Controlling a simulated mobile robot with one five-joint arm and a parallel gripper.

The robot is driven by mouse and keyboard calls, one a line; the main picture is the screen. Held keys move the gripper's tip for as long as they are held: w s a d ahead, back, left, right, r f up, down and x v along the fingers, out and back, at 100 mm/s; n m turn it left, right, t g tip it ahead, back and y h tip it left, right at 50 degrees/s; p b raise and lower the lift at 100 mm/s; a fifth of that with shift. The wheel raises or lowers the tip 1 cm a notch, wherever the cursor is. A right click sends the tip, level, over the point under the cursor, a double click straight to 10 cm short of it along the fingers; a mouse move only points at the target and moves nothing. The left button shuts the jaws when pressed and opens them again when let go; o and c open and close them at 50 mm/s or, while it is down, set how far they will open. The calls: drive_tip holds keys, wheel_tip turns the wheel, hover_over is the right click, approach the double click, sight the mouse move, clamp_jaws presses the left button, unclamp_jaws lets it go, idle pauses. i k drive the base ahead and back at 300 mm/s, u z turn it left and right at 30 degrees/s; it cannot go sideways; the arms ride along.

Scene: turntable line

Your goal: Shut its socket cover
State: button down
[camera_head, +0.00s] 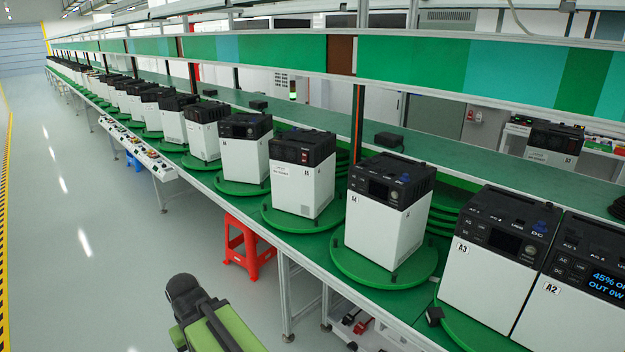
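White power units with black tops stand on round green turntables along the line. The unit labelled A3 (484,279) is at the right, beside unit A2 (562,310), whose lit screen reads "45%" and "OUT 0W". Another labelled unit (381,232), its label too small to read surely, stands left of A3. Small blue parts show on the top of A3 (538,227) and of the unit left of it (404,178). I cannot tell whether any socket cover is open or shut. A green and black part of my arm shows at the bottom; my gripper's fingertips are not visible.
A green turntable (350,262) juts past the bench's front edge. A red stool (248,247) stands under the bench. A small black block (434,316) is at the edge near A3. A control panel (140,150) lines the bench farther back. The grey floor at left is clear.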

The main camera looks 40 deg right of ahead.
sight(372, 160)
drive_tip(key=z, duration=4.4)
drive_tip(key=i, duration=0.05)
drive_tip(key=u, duration=3.1)
